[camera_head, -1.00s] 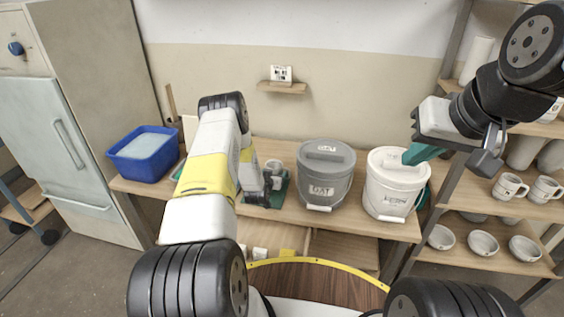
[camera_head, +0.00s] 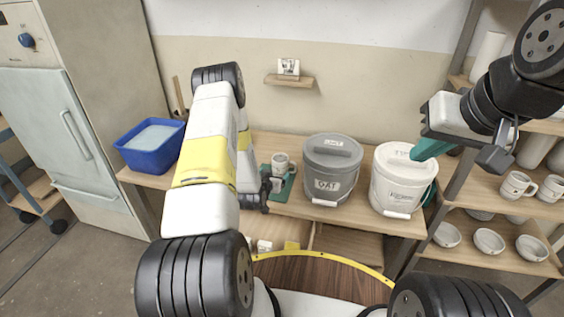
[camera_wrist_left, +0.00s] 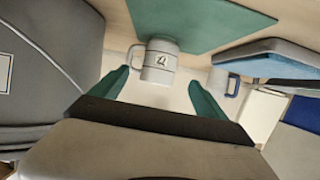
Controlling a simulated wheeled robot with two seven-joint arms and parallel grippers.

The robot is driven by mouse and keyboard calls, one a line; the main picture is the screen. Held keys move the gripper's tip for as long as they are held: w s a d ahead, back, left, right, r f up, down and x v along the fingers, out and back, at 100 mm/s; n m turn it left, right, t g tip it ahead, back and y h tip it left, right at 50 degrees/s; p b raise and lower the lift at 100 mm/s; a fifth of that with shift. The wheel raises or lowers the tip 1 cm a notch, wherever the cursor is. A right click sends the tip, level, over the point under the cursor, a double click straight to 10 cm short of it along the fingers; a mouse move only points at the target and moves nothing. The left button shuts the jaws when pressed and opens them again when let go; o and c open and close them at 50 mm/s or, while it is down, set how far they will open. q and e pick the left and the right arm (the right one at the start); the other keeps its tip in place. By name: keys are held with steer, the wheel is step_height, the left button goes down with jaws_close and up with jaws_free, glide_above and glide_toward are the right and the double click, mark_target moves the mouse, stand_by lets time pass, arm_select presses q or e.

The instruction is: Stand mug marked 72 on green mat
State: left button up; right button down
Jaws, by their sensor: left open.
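A pale mug (camera_head: 281,164) with a dark mark stands upright at the green mat (camera_head: 289,188), right of my left gripper (camera_head: 269,188) in the head view. In the left wrist view the mug (camera_wrist_left: 159,62) overlaps the edge of the mat (camera_wrist_left: 195,22); I cannot tell how much of its base is on it. Its mark is too small to read surely. My left gripper (camera_wrist_left: 160,95) is open, its teal fingers apart, with the mug beyond and between them, apparently untouched. My right gripper (camera_head: 455,148) is raised before the shelves; only one teal finger shows clearly.
A grey lidded bucket (camera_head: 331,170) and a white lidded bucket (camera_head: 400,180) stand right of the mat. A blue tub (camera_head: 152,148) is at the left. Another pale mug (camera_wrist_left: 221,80) shows in the wrist view. Shelves at right hold mugs (camera_head: 517,187) and bowls (camera_head: 488,241).

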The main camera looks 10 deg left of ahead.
arm_select(q)
steer(key=shift+s+r, duration=0.25)
steer(key=shift+s, duration=0.2)
step_height(320, 180, up, 14)
steer(key=w+g, duration=0.2)
steer(key=s+d+r+g, duration=0.1)
steer(key=s+r, duration=0.2)
steer(key=r, duration=0.4)
steer(key=s+d+r, duration=0.2)
steer(key=s+r, duration=0.2)
steer(key=r, duration=0.4)
steer(key=s+d+r+g, duration=0.1)
steer(key=s+r, duration=0.3)
steer(key=s, duration=0.5)
steer(key=s+d+r+g+h, duration=0.1)
steer(key=s+r, duration=0.3)
steer(key=s, duration=0.6)
steer(key=s+d+r+g, duration=0.2)
steer(key=s+r, duration=0.2)
steer(key=s, duration=0.6)
steer(key=shift+s+h, duration=0.25)
steer(key=shift+h, duration=0.15)
